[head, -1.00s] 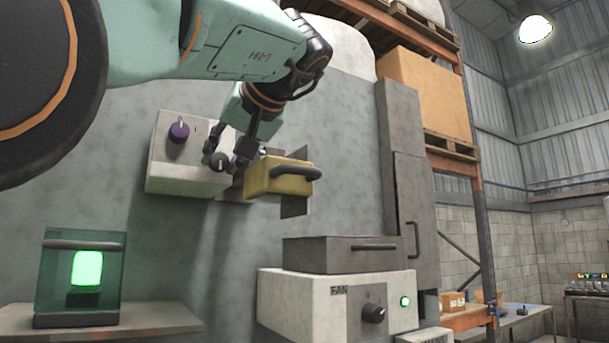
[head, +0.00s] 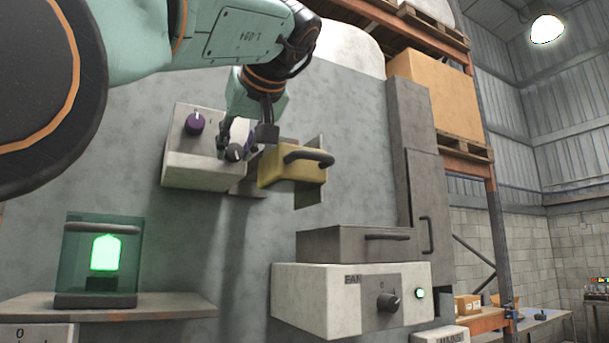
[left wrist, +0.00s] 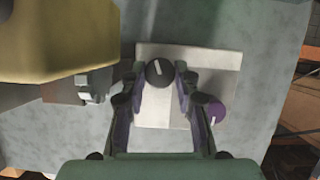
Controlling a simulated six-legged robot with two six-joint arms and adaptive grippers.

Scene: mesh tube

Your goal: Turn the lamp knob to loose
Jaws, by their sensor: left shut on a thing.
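A pale control box (head: 200,170) on the grey wall carries a purple knob (head: 194,123) and a dark knob (head: 234,152) with a light pointer line. I cannot read a label that tells which is the lamp knob. My left gripper (head: 240,147) is shut on the dark knob, with a finger on either side. In the left wrist view the dark knob (left wrist: 159,73) sits between the fingertips, and the purple knob (left wrist: 215,113) is outside them at lower right. A green lamp (head: 105,253) glows in a clear case at lower left. My right gripper is not in view.
A yellow box with a dark handle (head: 285,168) juts out just right of the gripper. Below it are a grey drawer (head: 335,246) and a white FAN box (head: 315,300) with a knob and green light. A shelf (head: 165,306) holds the lamp case.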

